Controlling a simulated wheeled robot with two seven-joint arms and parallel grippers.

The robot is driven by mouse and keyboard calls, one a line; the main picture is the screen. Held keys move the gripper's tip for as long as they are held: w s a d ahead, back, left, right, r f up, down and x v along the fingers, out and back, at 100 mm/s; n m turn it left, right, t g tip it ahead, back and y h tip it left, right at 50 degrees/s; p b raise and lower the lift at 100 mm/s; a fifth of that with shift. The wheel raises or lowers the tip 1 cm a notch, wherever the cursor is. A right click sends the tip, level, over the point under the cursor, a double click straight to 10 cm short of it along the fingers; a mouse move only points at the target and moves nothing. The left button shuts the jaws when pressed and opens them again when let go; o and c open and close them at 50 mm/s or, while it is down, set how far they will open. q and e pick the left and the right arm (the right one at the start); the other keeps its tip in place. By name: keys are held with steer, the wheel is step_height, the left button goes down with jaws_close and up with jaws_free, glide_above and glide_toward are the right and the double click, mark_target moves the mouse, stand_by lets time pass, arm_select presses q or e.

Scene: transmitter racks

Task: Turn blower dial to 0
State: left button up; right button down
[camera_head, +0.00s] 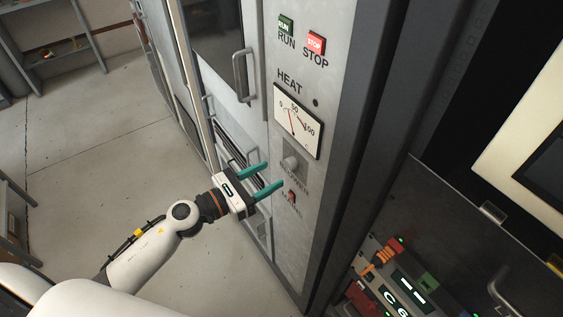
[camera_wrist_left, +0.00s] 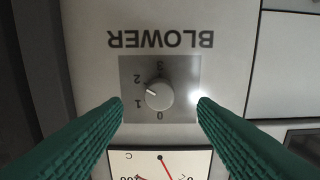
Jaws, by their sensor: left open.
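The blower dial (camera_head: 290,163) is a round grey knob on the panel of the grey cabinet, just below the heat meter. The left wrist view shows the dial (camera_wrist_left: 159,95) upside down on a darker square plate, with marks 0 to 3 around it. My left gripper (camera_head: 274,174) is open with teal fingers, close in front of the panel, at the dial's lower left in the head view. In the wrist view the dial lies between the fingertips, and nothing is held. My right gripper is not in view.
The heat meter (camera_head: 298,121) and the green run (camera_head: 286,25) and red stop (camera_head: 316,43) buttons are above the dial. A red switch (camera_head: 291,197) sits just below it. A door handle (camera_head: 243,76) sticks out at the left. Open floor (camera_head: 95,165) lies left of the cabinet.

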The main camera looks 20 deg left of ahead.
mark_target(287, 166)
arm_select(q)
steer(key=p+x, duration=0.1)
steer(key=x, duration=0.3)
steer(key=shift+w+d, duration=0.25)
steer(key=shift+d, duration=0.1)
steer(key=c, duration=1)
steer(key=shift+o, duration=0.2)
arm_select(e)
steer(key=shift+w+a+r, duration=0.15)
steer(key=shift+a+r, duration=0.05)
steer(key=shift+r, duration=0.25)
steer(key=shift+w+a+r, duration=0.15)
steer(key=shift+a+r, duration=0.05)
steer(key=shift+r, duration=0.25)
